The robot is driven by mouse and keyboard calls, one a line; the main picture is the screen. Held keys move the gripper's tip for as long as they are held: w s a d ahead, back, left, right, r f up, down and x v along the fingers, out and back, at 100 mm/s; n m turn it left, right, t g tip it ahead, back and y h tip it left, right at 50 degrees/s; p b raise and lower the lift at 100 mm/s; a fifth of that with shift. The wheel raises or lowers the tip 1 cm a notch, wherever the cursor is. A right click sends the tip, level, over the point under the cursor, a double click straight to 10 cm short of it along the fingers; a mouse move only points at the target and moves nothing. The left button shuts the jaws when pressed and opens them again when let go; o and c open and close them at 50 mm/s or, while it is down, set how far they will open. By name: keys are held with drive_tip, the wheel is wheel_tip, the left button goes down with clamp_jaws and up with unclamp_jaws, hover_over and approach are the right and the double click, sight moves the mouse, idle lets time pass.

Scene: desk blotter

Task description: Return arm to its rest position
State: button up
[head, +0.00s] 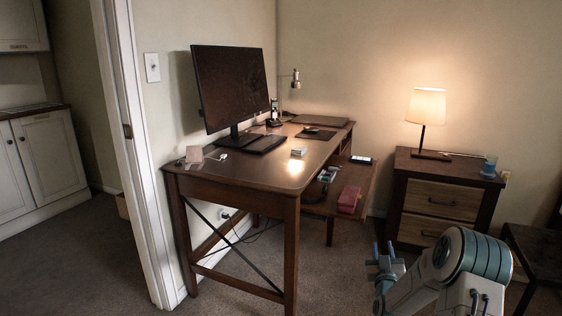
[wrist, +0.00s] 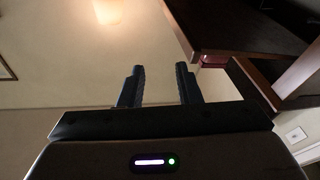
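My gripper (head: 384,251) is at the lower right of the head view, on my folded arm, in front of the nightstand and to the right of the desk. In the wrist view its two dark fingers (wrist: 160,84) stand apart with a clear gap between them and nothing held. The gripper touches nothing that I can see.
The wooden desk (head: 250,175) carries a monitor (head: 232,85) and several small things. A pink box (head: 349,199) sits on its lower side shelf. The nightstand (head: 440,200) bears a lit lamp (head: 426,105). A dark stool (head: 535,245) stands at right. Carpet (head: 340,285) is clear left of my arm.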

drive_tip(key=s+a+r+n+g+y+p, duration=0.1)
drive_tip(key=s+a+r+g+p, duration=0.2)
drive_tip(key=r, duration=0.4)
drive_tip(key=s+a+r+g+y+p, duration=0.1)
drive_tip(key=s+a+r+g+p, duration=0.2)
drive_tip(key=r+p, duration=0.35)
drive_tip(key=s+a+r+n+g+y+p, duration=0.1)
drive_tip(key=s+a+r+y+p, duration=0.15)
drive_tip(key=a+r, duration=0.4)
drive_tip(key=s+a+r+m+g+p, duration=0.1)
drive_tip(key=s+r+g+p, duration=0.2)
drive_tip(key=s, duration=0.8)
drive_tip(key=s+a+r+g+p, duration=0.2)
drive_tip(key=s+r+g+p, duration=0.1)
drive_tip(key=s+r+p, duration=0.4)
drive_tip(key=s+a+r+m+g+p, duration=0.1)
drive_tip(key=s+r+g+p, duration=0.3)
drive_tip(key=s+r, duration=0.4)
drive_tip(key=s+p, duration=0.1)
drive_tip(key=s, duration=0.6)
drive_tip(key=shift+s+a+r+m+p, duration=0.2)
drive_tip(key=shift+s+a+m+p, duration=0.05)
drive_tip(key=shift+a+m+p, duration=0.05)
